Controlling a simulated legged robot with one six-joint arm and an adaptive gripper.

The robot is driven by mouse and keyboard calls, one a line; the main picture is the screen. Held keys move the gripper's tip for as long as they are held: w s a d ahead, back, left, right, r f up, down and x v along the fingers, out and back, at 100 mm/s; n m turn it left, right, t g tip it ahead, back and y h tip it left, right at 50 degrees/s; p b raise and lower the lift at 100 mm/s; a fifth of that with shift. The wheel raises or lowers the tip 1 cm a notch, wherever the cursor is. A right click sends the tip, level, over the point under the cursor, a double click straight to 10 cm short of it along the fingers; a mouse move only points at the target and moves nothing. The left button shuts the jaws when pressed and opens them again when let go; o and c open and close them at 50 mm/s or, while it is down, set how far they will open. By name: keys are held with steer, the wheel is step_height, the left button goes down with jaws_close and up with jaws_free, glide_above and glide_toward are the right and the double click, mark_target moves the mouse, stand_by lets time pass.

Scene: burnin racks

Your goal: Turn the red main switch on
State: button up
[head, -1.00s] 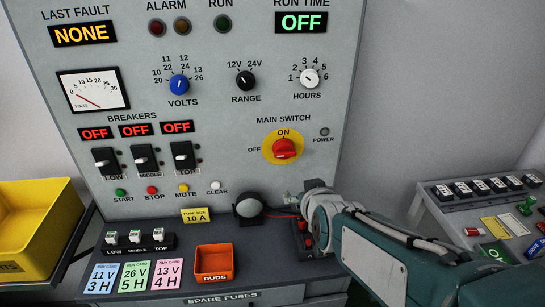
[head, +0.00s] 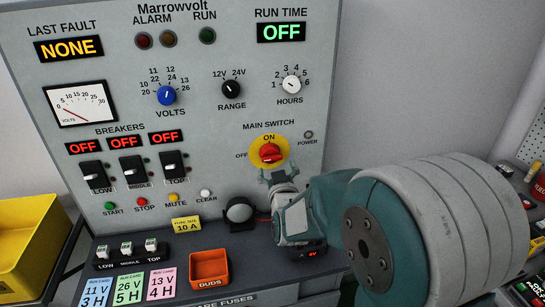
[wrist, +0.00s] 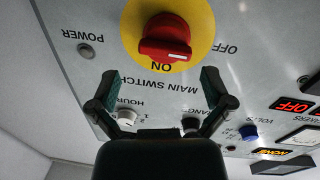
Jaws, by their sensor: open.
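The red main switch (head: 269,153) is a knob on a yellow disc (head: 285,142) at the right of the grey panel. In the wrist view the red knob (wrist: 165,38) appears upside down at the top. Its grip bar lies crosswise, with a white mark at the end on the OFF side. My gripper (head: 277,176) is close to the panel, just below the disc. In the wrist view my gripper (wrist: 160,76) is open and empty, with its fingers spread and the knob beyond the tips. No contact with the knob shows.
The POWER lamp (head: 309,134) looks unlit beside the switch. Three breakers (head: 131,170) are to the left. The panel around the disc is clear.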

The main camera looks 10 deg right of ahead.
mark_target(271, 159)
steer(key=w, duration=0.2)
steer(key=w+a, duration=0.1)
steer(key=w, duration=0.2)
steer(key=shift+w+d, duration=0.2)
steer(key=shift+d, duration=0.15)
steer(key=c, duration=0.9)
